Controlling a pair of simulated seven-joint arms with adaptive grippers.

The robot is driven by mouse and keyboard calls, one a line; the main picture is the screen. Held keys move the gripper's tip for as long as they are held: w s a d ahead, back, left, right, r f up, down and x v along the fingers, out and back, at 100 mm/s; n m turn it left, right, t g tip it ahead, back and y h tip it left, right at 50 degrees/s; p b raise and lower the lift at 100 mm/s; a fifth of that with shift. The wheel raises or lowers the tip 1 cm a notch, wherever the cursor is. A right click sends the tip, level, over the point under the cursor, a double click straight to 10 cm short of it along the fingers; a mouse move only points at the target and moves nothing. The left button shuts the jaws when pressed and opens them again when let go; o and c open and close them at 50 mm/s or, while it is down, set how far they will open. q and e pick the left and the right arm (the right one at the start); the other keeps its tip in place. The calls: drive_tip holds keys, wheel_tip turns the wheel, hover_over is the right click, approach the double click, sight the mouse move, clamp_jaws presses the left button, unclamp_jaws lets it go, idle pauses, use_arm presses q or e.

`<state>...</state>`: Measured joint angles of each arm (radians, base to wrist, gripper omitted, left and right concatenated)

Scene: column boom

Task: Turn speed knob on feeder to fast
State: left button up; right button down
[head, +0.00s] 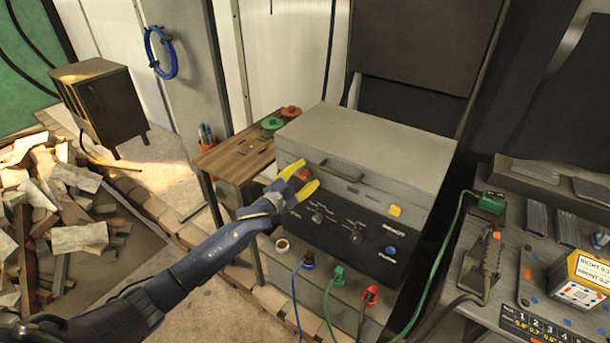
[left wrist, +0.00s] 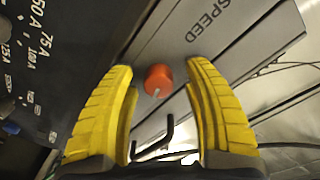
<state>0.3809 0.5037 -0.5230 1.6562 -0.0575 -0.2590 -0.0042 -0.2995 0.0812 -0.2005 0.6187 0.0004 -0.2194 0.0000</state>
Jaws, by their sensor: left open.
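The feeder (head: 365,150) is a grey box on a bench, with a dark control panel (head: 345,225) below its front. The orange-red speed knob (head: 305,174) is at the left of its front face, partly hidden by my gripper. In the left wrist view the knob (left wrist: 158,80) has a pale pointer line, and the word SPEED (left wrist: 208,20) appears upside down near it. My left gripper (head: 308,176) is open, its yellow fingers on either side of the knob with gaps visible in the wrist view. My right gripper is not in view.
A dark handle (head: 341,172) sticks out to the right of the knob. A wooden side table (head: 235,155) stands left. A cluttered dark bench (head: 530,245) is at right.

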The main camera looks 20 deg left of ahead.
use_arm(q)
drive_tip(key=v, duration=1.2)
drive_tip(key=s+a+n, duration=0.1)
drive_tip(key=s+n, duration=0.3)
drive_tip(key=n, duration=0.4)
drive_tip(key=x, duration=1.6)
drive_tip(key=shift+w+a, duration=0.2)
drive_tip(key=shift+a, duration=0.05)
drive_tip(key=shift+c, duration=0.5)
